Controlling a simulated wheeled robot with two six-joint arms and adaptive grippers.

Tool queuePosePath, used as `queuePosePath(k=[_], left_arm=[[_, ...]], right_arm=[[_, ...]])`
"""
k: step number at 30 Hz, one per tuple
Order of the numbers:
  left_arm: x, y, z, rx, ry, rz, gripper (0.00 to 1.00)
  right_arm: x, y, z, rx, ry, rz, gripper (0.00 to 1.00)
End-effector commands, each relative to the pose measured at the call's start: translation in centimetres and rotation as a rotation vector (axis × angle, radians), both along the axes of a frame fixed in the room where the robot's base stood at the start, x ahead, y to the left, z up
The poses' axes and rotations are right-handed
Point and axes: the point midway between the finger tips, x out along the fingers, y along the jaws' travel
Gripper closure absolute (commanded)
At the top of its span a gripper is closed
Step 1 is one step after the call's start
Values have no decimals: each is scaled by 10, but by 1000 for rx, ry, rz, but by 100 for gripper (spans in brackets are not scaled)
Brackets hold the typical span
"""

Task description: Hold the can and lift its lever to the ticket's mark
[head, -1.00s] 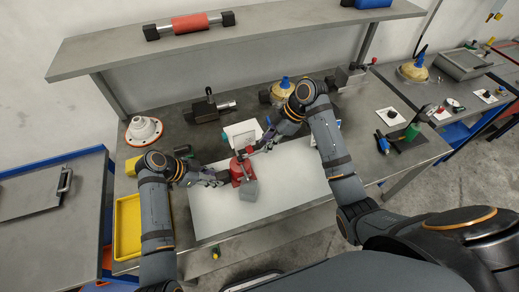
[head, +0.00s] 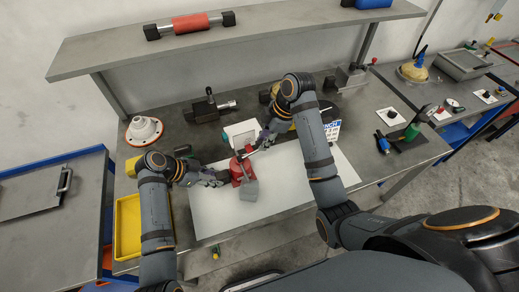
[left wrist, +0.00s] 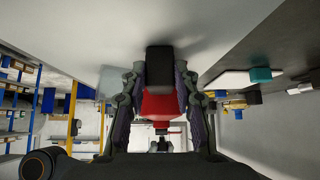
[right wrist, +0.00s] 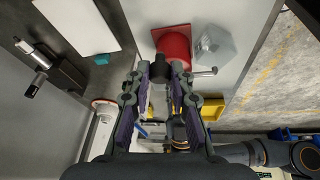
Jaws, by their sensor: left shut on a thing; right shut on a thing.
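The red can (head: 238,174) stands on a white sheet, with a grey block (head: 249,190) at its near side. My left gripper (head: 227,179) is shut on the can from the left. The left wrist view shows the can's red body (left wrist: 160,106) between the fingers. My right gripper (head: 254,150) is shut at the can's upper part, on what looks like its lever; the fingers hide most of it. In the right wrist view a dark piece (right wrist: 157,52) sits at these fingertips beside the red can (right wrist: 175,46). A card with blue print (head: 332,130) is too small to read.
A white panel (head: 243,131) stands just behind the can. A dark clamp-like tool (head: 209,106) and a white flanged part (head: 144,130) are at the back. A yellow tray (head: 128,232) is at the left. The white sheet (head: 297,188) is clear right of the can.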

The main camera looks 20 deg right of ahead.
Motion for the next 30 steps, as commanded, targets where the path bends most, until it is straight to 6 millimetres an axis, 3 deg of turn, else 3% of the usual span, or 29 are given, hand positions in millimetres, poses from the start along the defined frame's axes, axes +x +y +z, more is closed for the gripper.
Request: queuePosePath(k=[12,13,18,25,30], left_arm=[[-1,0,0,-1,2,-3,100],[-1,0,0,-1,2,-3,100],[-1,0,0,-1,1,-2,100],[-1,0,0,-1,1,-1,100],[-1,0,0,-1,1,-1,100]], right_arm=[[0,0,0,2,-1,0,100],[0,0,0,2,-1,0,77],[0,0,0,2,0,0,54],[0,0,-1,2,0,0,52],[0,0,-1,2,0,0,30]])
